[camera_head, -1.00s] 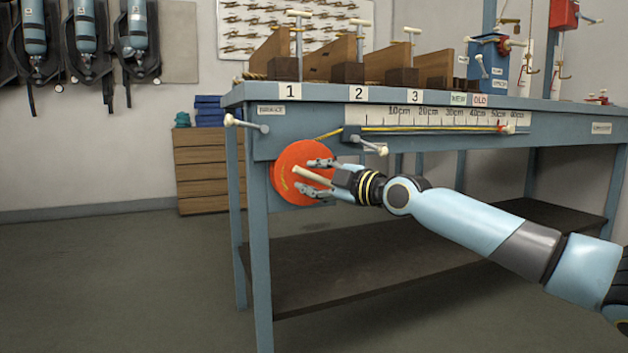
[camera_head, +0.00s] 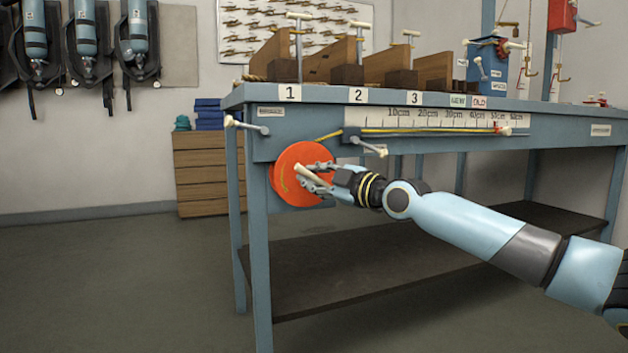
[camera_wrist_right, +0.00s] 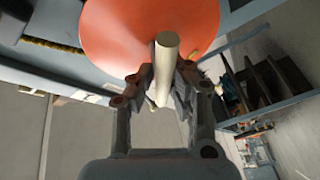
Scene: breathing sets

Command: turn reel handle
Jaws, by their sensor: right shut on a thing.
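The orange reel (camera_head: 296,158) is mounted on the front of the blue workbench, near its left leg. Its cream handle (camera_head: 309,178) sticks out from the reel's face. My right gripper (camera_head: 318,177) is at the reel with its fingers around the handle. In the right wrist view, the handle (camera_wrist_right: 166,55) runs from the orange disc (camera_wrist_right: 120,35) down between the fingertips of my right gripper (camera_wrist_right: 165,85), which is shut on it. A yellow cord (camera_head: 328,135) runs from the top of the reel toward the scale. My left gripper is not in view.
The workbench (camera_head: 275,137) carries a centimetre scale (camera_head: 440,117) above and right of the reel. A small cream-knobbed lever (camera_head: 372,148) sticks out close above my right gripper. Wooden drawers (camera_head: 205,170) stand behind on the left. The floor at left is clear.

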